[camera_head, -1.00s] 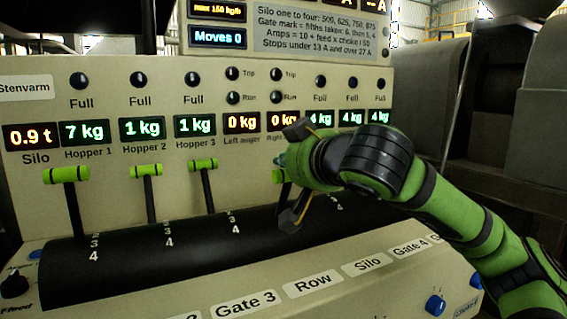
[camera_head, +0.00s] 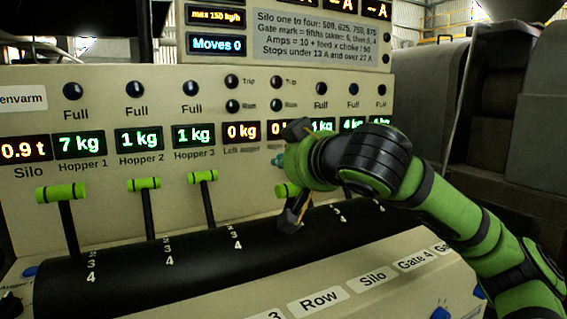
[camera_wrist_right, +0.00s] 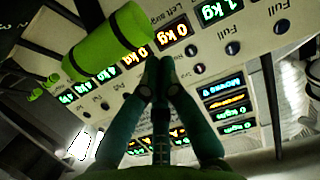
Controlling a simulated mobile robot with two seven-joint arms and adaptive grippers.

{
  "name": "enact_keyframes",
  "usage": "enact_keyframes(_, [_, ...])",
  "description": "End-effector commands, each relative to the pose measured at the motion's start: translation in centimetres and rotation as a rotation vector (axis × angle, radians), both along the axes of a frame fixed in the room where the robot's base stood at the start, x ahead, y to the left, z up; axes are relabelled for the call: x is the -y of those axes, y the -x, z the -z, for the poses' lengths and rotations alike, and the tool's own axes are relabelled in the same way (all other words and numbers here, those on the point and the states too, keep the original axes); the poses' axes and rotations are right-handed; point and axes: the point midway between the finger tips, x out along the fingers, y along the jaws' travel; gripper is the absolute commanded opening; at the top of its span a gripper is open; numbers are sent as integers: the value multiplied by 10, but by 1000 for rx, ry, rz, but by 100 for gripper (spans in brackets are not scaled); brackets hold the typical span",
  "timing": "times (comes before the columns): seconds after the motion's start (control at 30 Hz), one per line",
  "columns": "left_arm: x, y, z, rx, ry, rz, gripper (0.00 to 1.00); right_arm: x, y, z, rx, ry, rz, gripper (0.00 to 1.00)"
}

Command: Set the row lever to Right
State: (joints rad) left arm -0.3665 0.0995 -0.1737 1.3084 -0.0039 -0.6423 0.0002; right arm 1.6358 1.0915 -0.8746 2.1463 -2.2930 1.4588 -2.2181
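A lever with a green handle (camera_head: 287,190) stands behind my right gripper, which hides most of it. The "Row" label (camera_head: 319,301) is on the front of the console below the lever drum, and this lever appears to be the row lever. My right gripper (camera_head: 284,161) is at the console, just above that handle. In the right wrist view its two dark fingers (camera_wrist_right: 160,66) come together at the tips with nothing visible between them. A green handle (camera_wrist_right: 110,43) lies right beside the tips; I cannot tell whether they touch. My left gripper is not in view.
Several other green-handled levers, such as the leftmost (camera_head: 61,192), rise from the black drum (camera_head: 200,262). Displays and lamps line the upright panel (camera_head: 215,95). A "Silo" label (camera_head: 373,279) sits right of "Row". Grey machinery (camera_head: 490,110) stands behind at the right.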

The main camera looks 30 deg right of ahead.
Motion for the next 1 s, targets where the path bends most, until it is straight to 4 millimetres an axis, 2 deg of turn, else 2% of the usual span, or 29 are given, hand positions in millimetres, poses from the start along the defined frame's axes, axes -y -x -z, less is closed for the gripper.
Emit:
enact_keyframes(0.03, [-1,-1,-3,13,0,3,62,1,2,-12,5,-1,0,0])
enact_keyframes(0.2, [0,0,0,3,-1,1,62,-1,47,-14,14,2,-1,0])
enact_keyframes(0.43, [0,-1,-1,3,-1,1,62,-4,86,-21,13,0,-1,0])
enact_keyframes(0.63, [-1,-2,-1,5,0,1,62,-4,99,-22,11,-2,-1,0])
enact_keyframes(1.0, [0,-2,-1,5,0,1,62,-4,100,-23,11,-2,-1,0])
